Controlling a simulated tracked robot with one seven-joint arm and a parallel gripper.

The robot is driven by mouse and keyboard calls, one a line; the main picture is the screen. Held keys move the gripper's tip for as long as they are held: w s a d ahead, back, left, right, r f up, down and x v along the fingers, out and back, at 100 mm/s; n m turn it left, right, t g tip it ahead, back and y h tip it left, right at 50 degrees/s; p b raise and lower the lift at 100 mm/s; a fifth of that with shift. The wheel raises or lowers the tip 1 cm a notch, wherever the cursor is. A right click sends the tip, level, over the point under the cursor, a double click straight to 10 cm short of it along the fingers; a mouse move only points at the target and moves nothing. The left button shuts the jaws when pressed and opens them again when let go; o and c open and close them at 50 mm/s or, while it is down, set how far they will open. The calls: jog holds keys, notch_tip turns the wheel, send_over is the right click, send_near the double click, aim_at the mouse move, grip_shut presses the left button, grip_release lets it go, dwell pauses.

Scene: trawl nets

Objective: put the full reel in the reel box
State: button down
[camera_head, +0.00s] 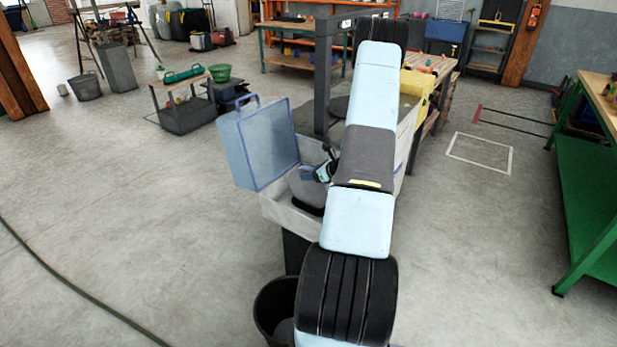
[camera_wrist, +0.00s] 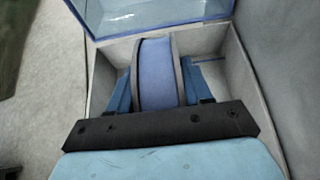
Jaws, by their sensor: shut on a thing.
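The full reel, with grey flanges and blue line wound between them, stands on edge in the wrist view (camera_wrist: 158,75). My gripper (camera_wrist: 158,84) is shut on it, one blue finger against each flange. In the head view the reel (camera_head: 309,186) shows as a grey disc at my gripper (camera_head: 324,172), partly hidden by my arm. The reel box is pale grey with a bluish see-through lid (camera_head: 258,145) standing open on its left side. The reel is within the box walls (camera_head: 285,214); I cannot tell if it touches the floor of the box. The box's wall also shows in the wrist view (camera_wrist: 243,88).
A dark bucket (camera_head: 276,308) stands on the floor in front of the box. A wooden bench with a yellow crate (camera_head: 418,90) is behind my arm. A green workbench (camera_head: 590,190) is at the right. The floor at left is open, with a dark hose (camera_head: 75,282) on it.

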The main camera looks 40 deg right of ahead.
jog(key=shift+f, duration=0.5)
jog(key=shift+c, duration=2.4)
grip_release()
jog(key=shift+f, duration=0.15)
